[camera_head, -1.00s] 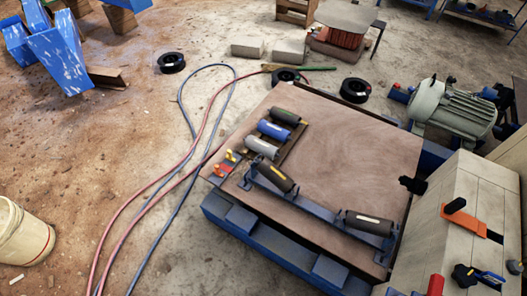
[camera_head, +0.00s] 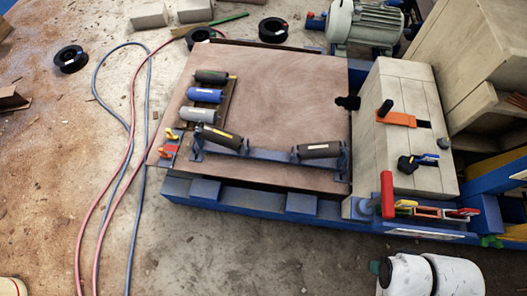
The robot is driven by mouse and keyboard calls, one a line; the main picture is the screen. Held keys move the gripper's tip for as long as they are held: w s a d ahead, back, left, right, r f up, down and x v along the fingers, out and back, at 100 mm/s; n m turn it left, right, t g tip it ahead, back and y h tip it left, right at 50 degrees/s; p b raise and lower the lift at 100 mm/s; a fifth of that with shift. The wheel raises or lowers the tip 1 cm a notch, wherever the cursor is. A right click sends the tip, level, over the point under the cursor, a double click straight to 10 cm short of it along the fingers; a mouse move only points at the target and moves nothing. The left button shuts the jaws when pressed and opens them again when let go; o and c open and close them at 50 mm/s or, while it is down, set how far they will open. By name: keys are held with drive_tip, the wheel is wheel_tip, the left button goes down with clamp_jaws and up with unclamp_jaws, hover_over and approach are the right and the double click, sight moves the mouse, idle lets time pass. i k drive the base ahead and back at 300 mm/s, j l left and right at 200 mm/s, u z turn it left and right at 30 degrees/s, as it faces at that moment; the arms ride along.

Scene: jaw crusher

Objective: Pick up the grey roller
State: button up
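The grey roller (camera_head: 198,114) lies on a dark rack (camera_head: 223,108) at the left of the brown work table (camera_head: 265,85). It is the nearest of three rollers side by side there. The blue roller (camera_head: 205,96) lies just beyond it and a dark roller (camera_head: 212,77) beyond that. Two more dark rollers, a left one (camera_head: 218,137) and a right one (camera_head: 318,150), sit on a blue frame (camera_head: 262,154) along the table's near edge. My gripper is not in view.
Red and blue hoses (camera_head: 133,135) run over the floor left of the table. A tan block housing (camera_head: 405,135) with an orange plate (camera_head: 397,119) stands at the right. A motor (camera_head: 362,22) stands behind. White containers (camera_head: 430,273) are at the bottom right. Floor in front is mostly clear.

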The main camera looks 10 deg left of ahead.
sight(187, 114)
drive_tip(key=i+j+u, duration=0.75)
drive_tip(key=i+j, duration=0.15)
drive_tip(key=i, duration=0.15)
drive_tip(key=i+j+u, duration=0.25)
drive_tip(key=i+u, duration=0.15)
drive_tip(key=i, duration=0.2)
